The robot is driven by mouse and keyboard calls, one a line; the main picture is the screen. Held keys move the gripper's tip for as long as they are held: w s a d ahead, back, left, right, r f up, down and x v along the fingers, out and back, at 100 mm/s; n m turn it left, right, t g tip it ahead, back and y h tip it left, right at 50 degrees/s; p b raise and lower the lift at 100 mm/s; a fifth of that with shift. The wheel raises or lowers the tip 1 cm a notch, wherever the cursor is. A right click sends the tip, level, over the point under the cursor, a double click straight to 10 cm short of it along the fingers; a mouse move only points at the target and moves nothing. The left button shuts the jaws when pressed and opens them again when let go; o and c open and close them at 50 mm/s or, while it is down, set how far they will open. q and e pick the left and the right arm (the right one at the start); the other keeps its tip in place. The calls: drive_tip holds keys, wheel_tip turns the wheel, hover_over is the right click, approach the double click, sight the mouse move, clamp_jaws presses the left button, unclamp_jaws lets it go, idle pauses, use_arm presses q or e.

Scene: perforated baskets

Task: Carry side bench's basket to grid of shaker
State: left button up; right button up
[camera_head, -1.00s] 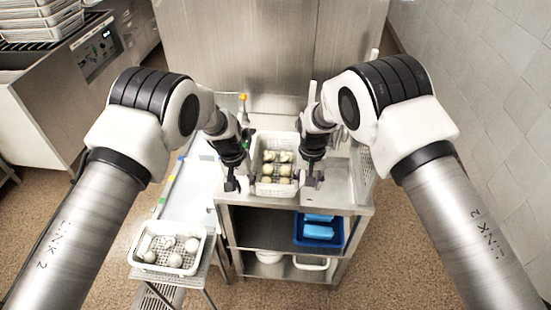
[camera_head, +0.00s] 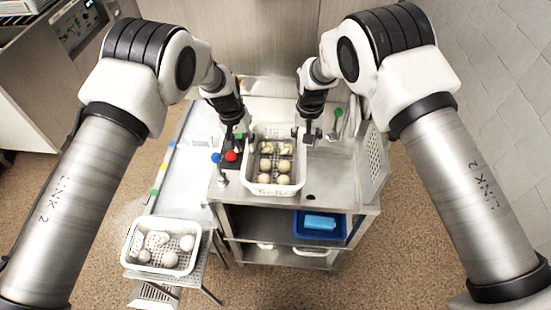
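A white perforated basket (camera_head: 272,190) holding several pale round items stands out at the middle, over the steel bench. My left gripper (camera_head: 234,145) is at its left side and my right gripper (camera_head: 308,138) is at its right side, both close to the rim toward the far end. The fingers are small and dark, so I cannot tell whether they are closed on the rim. A second white basket (camera_head: 127,262) with several pale round items sits at the lower left on a small perforated stand (camera_head: 150,293).
The steel bench (camera_head: 343,200) has shelves below, with a blue bin (camera_head: 299,226) inside. A red button (camera_head: 231,156) and a blue one (camera_head: 215,157) lie left of the middle basket. A perforated panel (camera_head: 375,160) stands at the bench's right edge.

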sight(248, 154)
use_arm(q)
drive_tip(key=f, duration=0.4)
drive_tip(key=d+f, duration=0.1)
drive_tip(key=f, duration=0.1)
drive_tip(key=shift+w+f, duration=0.25)
drive_tip(key=shift+f, duration=0.15)
use_arm(e)
drive_tip(key=f, duration=0.6)
drive_tip(key=shift+w+f, duration=0.35)
drive_tip(key=shift+f, duration=0.05)
use_arm(q)
drive_tip(key=shift+s+f, duration=0.1)
drive_tip(key=shift+f, duration=0.35)
use_arm(e)
drive_tip(key=shift+s+f, duration=0.1)
drive_tip(key=shift+f, duration=0.4)
use_arm(q)
drive_tip(key=shift+f, duration=0.1)
use_arm(e)
drive_tip(key=shift+f, duration=0.1)
